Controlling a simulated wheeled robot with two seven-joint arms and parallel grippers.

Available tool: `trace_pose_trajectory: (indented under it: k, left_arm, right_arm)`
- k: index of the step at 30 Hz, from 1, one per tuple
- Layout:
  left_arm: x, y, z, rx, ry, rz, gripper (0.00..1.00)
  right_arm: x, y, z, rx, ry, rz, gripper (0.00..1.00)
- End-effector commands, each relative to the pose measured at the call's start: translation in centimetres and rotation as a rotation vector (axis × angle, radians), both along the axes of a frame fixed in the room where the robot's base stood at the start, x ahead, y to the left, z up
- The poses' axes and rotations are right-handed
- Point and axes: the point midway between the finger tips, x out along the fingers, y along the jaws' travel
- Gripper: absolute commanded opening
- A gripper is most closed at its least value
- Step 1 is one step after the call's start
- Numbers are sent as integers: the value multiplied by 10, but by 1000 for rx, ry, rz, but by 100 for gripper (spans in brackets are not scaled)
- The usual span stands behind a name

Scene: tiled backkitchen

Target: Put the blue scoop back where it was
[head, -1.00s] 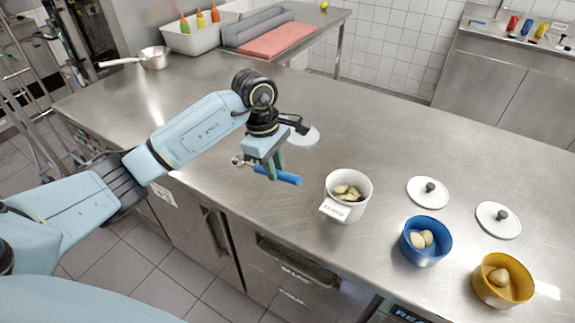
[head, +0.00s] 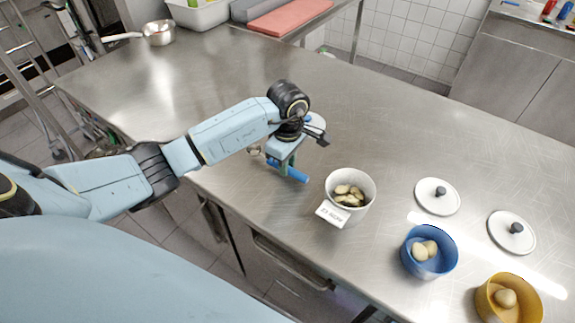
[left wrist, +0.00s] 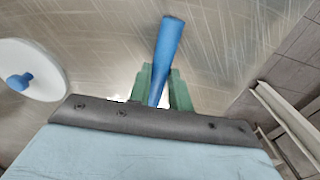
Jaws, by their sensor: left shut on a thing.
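The blue scoop (head: 289,171) is in my left gripper (head: 284,163), which is shut on its handle above the front part of the steel counter. In the left wrist view the blue handle (left wrist: 168,48) sticks out between the green fingers (left wrist: 160,88). A small pale piece, perhaps the scoop's bowl, shows left of the gripper in the head view. The white tub (head: 361,211) with a label and pale pieces inside stands just right of the scoop, apart from it. My right gripper is not in view.
A white lid (left wrist: 42,62) with a blue knob lies behind the gripper. To the right stand a blue bowl (head: 443,266) and a yellow bowl (head: 494,306) with pale pieces, and two white lids (head: 428,205) (head: 502,239) with dark knobs. A pan (head: 158,33) stands far left. The counter's middle is clear.

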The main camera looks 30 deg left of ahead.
Motion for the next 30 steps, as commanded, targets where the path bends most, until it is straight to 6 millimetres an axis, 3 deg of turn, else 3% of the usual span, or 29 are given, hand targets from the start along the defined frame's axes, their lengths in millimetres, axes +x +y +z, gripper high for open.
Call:
trace_pose_trajectory:
  k: [3,8,9,14,23,30]
  left_arm:
    - [-1,0,-14,-1,1,0,0]
    - [0,0,-14,1,-1,-1,0]
    - [0,0,-15,1,0,-1,23]
    - [0,0,-14,0,0,-1,42]
    - [0,0,-12,0,-1,-1,42]
    - [1,0,22,2,-6,-3,42]
  right_arm:
    - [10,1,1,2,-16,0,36]
    - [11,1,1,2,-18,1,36]
    - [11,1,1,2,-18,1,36]
    - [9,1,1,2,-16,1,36]
    - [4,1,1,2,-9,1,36]
    - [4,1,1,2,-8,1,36]
